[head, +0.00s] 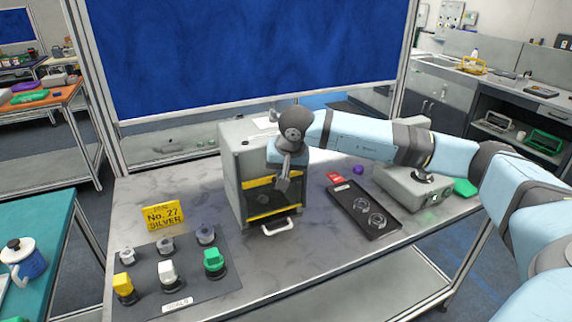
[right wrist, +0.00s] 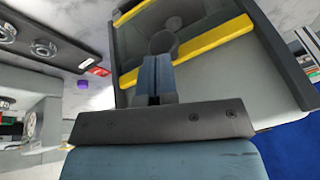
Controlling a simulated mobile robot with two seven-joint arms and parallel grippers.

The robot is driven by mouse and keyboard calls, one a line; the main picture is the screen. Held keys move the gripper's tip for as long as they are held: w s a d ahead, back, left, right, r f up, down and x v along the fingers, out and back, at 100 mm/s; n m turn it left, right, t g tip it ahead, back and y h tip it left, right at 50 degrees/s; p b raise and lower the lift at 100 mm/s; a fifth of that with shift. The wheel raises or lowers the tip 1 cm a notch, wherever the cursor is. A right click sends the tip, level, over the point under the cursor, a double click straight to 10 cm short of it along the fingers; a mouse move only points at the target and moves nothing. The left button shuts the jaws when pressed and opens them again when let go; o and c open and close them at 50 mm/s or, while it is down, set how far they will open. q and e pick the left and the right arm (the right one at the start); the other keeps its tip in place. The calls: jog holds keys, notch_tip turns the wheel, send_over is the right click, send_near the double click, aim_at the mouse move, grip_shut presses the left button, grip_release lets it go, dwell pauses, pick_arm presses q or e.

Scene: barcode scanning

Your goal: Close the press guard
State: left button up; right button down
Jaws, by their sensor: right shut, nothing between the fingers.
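The press (head: 238,160) is a grey box-shaped machine standing on the grey table. On its front is the guard, a dark see-through panel (head: 262,198) between an upper yellow bar (head: 259,182) and a lower yellow bar (head: 272,214). A white handle (head: 278,229) juts out below the lower bar. My right gripper (head: 283,187) is shut and empty, pointing down at the press front near the upper bar. In the right wrist view its fingertips (right wrist: 155,62) sit close to a yellow bar (right wrist: 195,50); I cannot tell if they touch it. My left gripper is not in view.
A dark tray (head: 362,208) with two round parts lies right of the press, near a red card (head: 334,177) and a purple knob (head: 358,169). A grey box (head: 412,187) stands farther right.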

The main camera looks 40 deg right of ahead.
aim_at(276, 196)
notch_tip(276, 196, down, 3)
jog(key=b, duration=0.2)
jog(key=shift+s+b, duration=0.15)
jog(key=shift+b, duration=0.2)
jog(key=shift+a+f, duration=0.1)
